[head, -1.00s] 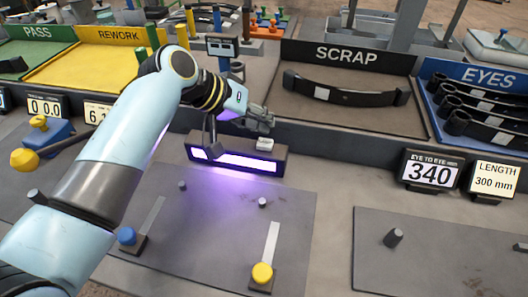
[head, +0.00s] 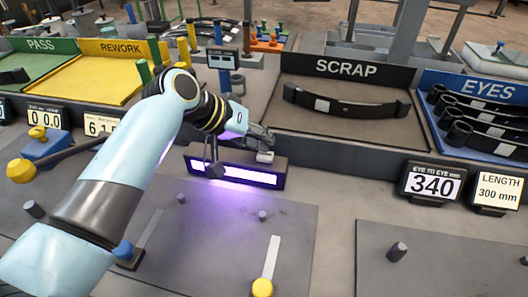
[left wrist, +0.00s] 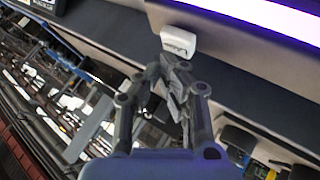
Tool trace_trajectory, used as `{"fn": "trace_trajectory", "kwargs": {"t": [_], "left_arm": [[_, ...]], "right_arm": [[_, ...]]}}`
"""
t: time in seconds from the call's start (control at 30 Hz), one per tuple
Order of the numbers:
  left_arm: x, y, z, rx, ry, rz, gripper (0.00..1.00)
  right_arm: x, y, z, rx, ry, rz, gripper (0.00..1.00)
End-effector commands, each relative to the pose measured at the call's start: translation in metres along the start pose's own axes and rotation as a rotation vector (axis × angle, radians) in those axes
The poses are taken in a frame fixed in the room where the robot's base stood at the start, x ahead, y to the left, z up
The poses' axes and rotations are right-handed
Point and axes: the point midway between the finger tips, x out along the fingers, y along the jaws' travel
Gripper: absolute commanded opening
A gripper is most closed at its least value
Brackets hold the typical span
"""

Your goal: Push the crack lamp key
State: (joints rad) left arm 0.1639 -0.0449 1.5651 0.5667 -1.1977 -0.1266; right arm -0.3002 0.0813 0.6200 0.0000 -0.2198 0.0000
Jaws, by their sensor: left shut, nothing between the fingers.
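The crack lamp (head: 235,172) is a dark housing with a bright violet-white light strip, in the middle of the head view. Its key is a small white block (head: 264,156) on top of the housing, toward the right end. In the left wrist view the white key (left wrist: 179,41) shows just beyond the fingertips. My left gripper (head: 264,138) is shut and empty, just above and behind the key in the head view. In the left wrist view its fingertips (left wrist: 174,62) are very near the key; I cannot tell whether they touch. My right gripper is not in view.
The scrap tray (head: 300,120) with a dark strap lies behind right, the eyes rack (head: 425,110) further right. A 340 display (head: 433,182) stands at the right. In front is a grey plate (head: 220,240) with pegs and a yellow-knobbed lever (head: 262,288).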

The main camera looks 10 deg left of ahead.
Motion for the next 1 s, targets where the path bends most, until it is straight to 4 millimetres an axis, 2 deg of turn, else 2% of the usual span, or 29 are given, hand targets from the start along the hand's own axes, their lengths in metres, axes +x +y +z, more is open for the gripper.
{"fn": "trace_trajectory", "kwargs": {"t": [1.0], "left_arm": [[0.0061,-0.0046,0.0048,0.000,0.000,0.000,0.00]], "right_arm": [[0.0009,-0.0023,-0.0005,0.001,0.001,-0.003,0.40]]}}
